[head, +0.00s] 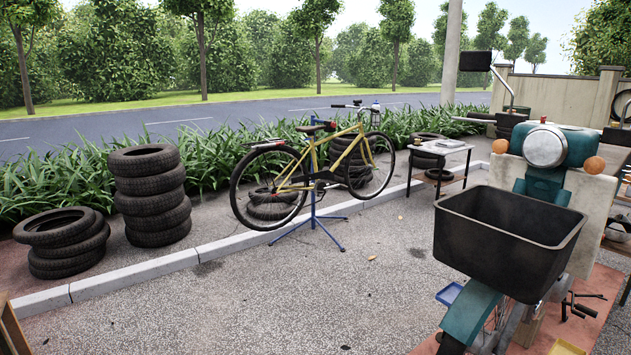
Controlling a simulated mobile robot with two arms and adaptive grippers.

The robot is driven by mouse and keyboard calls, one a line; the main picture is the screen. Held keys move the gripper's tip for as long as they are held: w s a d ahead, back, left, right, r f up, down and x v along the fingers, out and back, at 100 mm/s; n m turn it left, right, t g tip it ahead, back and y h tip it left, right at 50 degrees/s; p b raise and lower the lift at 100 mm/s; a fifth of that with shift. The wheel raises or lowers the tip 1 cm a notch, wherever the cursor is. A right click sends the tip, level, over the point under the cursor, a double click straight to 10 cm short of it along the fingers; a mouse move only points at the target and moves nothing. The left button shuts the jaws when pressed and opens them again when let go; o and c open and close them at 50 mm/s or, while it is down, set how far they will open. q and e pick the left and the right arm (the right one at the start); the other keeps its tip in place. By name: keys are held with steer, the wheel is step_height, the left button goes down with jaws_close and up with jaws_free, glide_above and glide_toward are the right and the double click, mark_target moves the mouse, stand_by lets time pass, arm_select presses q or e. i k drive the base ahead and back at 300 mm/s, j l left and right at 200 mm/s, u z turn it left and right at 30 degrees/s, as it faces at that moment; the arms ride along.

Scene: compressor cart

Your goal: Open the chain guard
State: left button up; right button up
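A yellow bicycle (337,150) is held off the ground on a blue repair stand (313,218). A teal motorbike (568,146) with a round headlamp and a black front basket (507,240) stands close at the right. Its basket and front wheel hide much of its lower side. Neither of my grippers is in view.
Stacked tyres (152,193) and a lower tyre pile (66,243) stand at the left. A small white table (440,147) stands behind the motorbike. A blue tray (449,293) lies beside its front wheel. A low kerb (165,262) crosses the gravel; the middle foreground is clear.

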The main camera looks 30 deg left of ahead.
mark_target(327, 175)
steer(key=i+j+u, duration=0.6)
steer(key=u, duration=0.25)
steer(key=i+j+u, duration=0.25)
steer(key=u, duration=0.15)
steer(key=i+j+u, duration=0.1)
steer(key=i+u, duration=0.65)
steer(key=i+z, duration=0.25)
steer(key=i, duration=0.2)
steer(key=i+z, duration=0.3)
steer(key=i, duration=0.2)
steer(key=i+j+z, duration=0.25)
steer(key=i, duration=0.2)
steer(key=i+l+z, duration=0.2)
steer(key=i+z, duration=0.25)
steer(key=i+l+z, duration=0.1)
steer(key=i+z, duration=0.65)
steer(key=z, duration=0.2)
steer(key=i+u, duration=0.25)
steer(key=i, duration=0.35)
steer(key=i+l+u, duration=0.2)
steer(key=i, duration=0.35)
